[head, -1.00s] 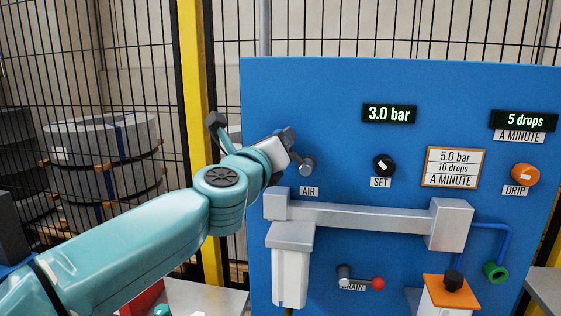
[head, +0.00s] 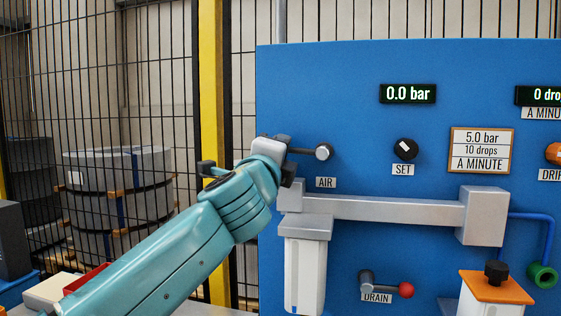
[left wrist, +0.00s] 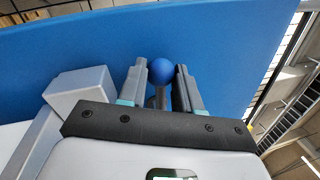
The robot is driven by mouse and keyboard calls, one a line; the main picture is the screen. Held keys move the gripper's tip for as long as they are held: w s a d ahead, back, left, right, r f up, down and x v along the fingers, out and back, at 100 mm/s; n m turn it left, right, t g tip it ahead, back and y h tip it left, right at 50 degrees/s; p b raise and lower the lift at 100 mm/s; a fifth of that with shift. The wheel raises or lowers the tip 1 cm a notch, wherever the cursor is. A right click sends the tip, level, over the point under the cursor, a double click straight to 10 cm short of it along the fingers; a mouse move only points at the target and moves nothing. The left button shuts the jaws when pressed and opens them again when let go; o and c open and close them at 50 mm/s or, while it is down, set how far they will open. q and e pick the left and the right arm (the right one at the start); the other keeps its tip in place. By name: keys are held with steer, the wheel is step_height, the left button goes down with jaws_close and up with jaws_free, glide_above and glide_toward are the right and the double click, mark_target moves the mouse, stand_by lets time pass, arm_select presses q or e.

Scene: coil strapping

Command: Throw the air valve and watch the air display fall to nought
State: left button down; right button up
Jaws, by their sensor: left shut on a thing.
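The blue panel (head: 345,90) carries the air display (head: 408,94), which reads 0.0 bar. The air valve (head: 323,152) sits above the AIR label (head: 326,183); its grey hub shows, and its lever runs left to my left gripper (head: 288,155). In the left wrist view the valve's blue knob (left wrist: 162,71) lies between the two fingers of that gripper (left wrist: 161,88), which is shut on it. In the head view the gripper hides the knob. My right gripper is in neither view.
Right of the valve are the SET knob (head: 405,149) and a drops display (head: 540,95) showing 0, cut by the frame edge. Below are a grey bar (head: 390,209), a white filter bowl (head: 305,270) and the red-knobbed DRAIN lever (head: 406,290). A mesh fence (head: 140,75) stands behind.

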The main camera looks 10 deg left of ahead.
arm_select(q)
steer(key=shift+f+n+b, duration=0.3)
steer(key=shift+n+b, duration=0.05)
steer(key=shift+n, duration=0.15)
steer(key=shift+f, duration=0.1)
steer(key=c, duration=0.8)
jaws_free()
steer(key=shift+s, duration=0.1)
